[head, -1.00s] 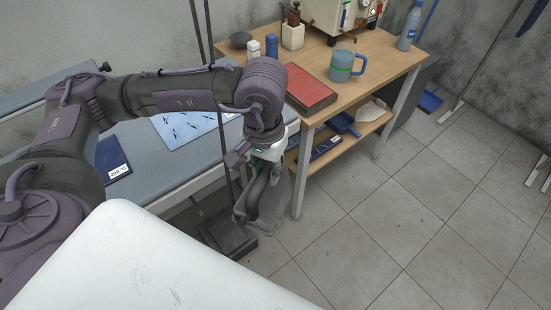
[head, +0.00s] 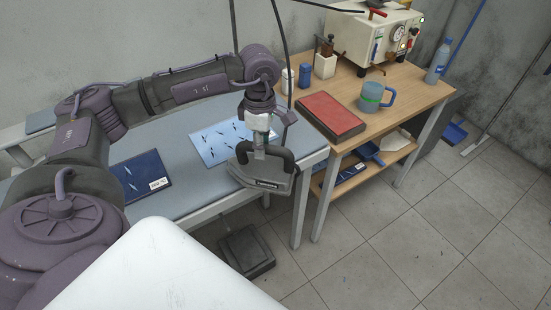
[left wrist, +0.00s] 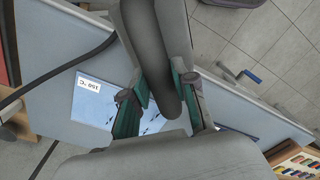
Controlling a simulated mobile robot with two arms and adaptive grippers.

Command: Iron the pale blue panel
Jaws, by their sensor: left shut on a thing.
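The pale blue panel (head: 222,130), printed with small dark marks, lies flat on the grey-blue ironing table (head: 185,197). In the left wrist view the panel (left wrist: 92,110) shows a white label and is partly hidden by my gripper and the iron. My left gripper (head: 260,142) is shut on the dark handle of the grey iron (head: 264,179). The iron is near the panel's front right edge and the table's front edge; it appears raised. In the left wrist view the gripper's green-lined fingers (left wrist: 160,95) flank the handle. My right gripper is not in view.
A dark blue panel (head: 141,177) with a white label lies left of the pale one. A pedal (head: 246,252) is on the floor.

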